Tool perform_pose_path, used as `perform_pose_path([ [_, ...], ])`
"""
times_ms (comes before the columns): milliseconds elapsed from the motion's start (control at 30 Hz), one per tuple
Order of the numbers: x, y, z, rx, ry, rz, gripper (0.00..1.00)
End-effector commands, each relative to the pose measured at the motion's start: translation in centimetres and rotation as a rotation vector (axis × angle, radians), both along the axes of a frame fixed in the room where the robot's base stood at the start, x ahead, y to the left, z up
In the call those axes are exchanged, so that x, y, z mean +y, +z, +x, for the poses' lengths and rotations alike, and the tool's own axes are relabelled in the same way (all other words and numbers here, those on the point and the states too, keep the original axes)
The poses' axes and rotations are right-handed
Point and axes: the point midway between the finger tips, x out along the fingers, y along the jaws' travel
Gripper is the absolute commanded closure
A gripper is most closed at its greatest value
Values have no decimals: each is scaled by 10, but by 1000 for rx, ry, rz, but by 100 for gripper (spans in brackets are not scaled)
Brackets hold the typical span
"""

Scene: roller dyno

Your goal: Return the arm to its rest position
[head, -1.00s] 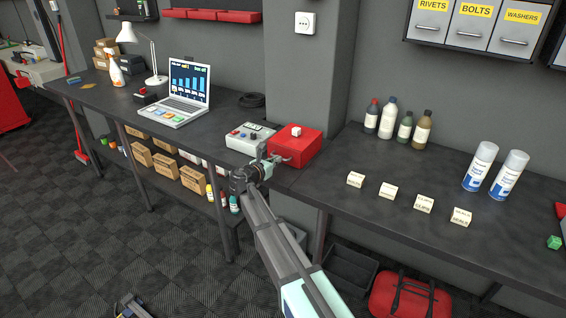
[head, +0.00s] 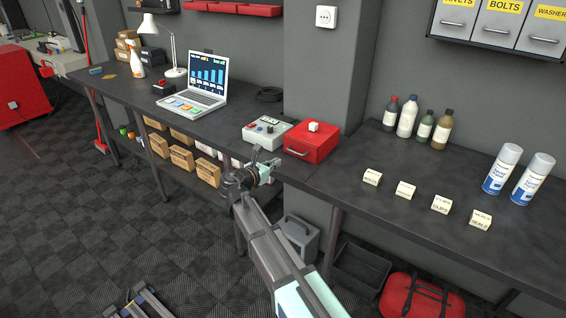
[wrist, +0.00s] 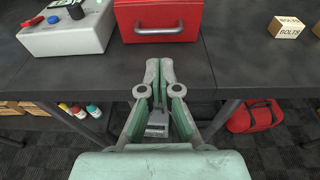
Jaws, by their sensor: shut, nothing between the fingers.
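My gripper (head: 263,160) is in front of the workbench's front edge, just short of the red box and the grey control box. In the wrist view my gripper (wrist: 160,64) has its fingertips together with nothing between them. The red box (head: 312,143) stands upright on the bench with its handle facing me. It also shows in the wrist view (wrist: 184,14), beyond the fingertips and apart from them. My arm reaches up from the lower middle of the head view.
The grey control box (head: 266,131) is left of the red box. The laptop (head: 204,80) and lamp (head: 171,50) stand farther left. Labelled blocks (head: 405,190), bottles (head: 407,117) and spray cans (head: 502,168) are on the right. A red bag (head: 420,298) lies below.

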Motion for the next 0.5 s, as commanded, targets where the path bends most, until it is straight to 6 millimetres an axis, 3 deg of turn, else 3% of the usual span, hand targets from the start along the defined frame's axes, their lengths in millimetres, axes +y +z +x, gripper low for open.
perform_pose_path([
  [100, 9, 2, -14, 0, 2, 0, 100],
  [333, 17, 5, -23, -25, -10, 36, 100],
  [500, 17, -7, -29, -114, -76, 268, 100],
])
